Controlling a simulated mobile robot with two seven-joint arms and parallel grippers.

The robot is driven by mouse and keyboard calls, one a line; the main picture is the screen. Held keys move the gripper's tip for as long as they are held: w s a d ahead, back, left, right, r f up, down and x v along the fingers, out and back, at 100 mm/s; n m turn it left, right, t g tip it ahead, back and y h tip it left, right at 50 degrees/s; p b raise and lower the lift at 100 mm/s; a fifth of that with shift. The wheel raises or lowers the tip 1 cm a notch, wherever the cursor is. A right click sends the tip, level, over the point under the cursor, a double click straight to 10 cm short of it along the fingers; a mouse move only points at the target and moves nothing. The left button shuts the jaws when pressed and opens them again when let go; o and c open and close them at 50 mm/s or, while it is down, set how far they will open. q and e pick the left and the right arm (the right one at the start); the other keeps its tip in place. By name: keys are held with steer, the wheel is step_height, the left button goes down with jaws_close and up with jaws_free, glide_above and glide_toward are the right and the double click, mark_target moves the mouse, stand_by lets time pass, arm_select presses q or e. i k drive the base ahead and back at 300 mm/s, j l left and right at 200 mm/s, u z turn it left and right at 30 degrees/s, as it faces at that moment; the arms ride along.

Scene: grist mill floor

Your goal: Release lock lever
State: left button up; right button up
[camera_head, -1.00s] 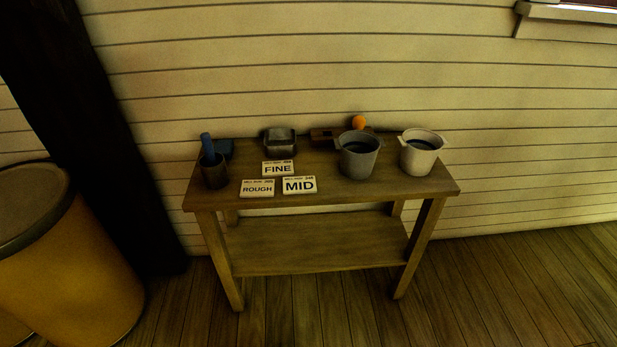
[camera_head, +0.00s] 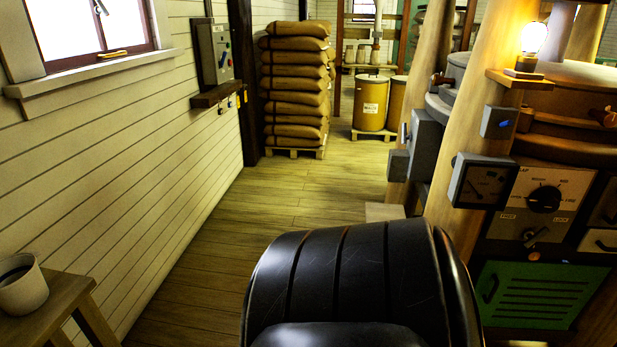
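A grey control panel (camera_head: 520,208) on the machine at the right carries a black round knob (camera_head: 544,199) with small lettering around it. Neither of my grippers is in view. A large black rounded part of my own body fills the bottom middle.
A green vented door (camera_head: 533,293) and a gauge (camera_head: 482,184) sit near the panel. A wooden table with a pale bucket (camera_head: 20,285) stands at lower left. Stacked sacks (camera_head: 295,90) and a yellow drum (camera_head: 371,103) stand farther back. The floor aisle (camera_head: 290,190) is clear.

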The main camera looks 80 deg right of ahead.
mark_target(533, 238)
steer(key=z, duration=4.05)
steer(key=i+l, duration=0.65)
steer(key=i+l+u, duration=0.1)
steer(key=i+l, duration=1.1)
steer(key=l, duration=0.25)
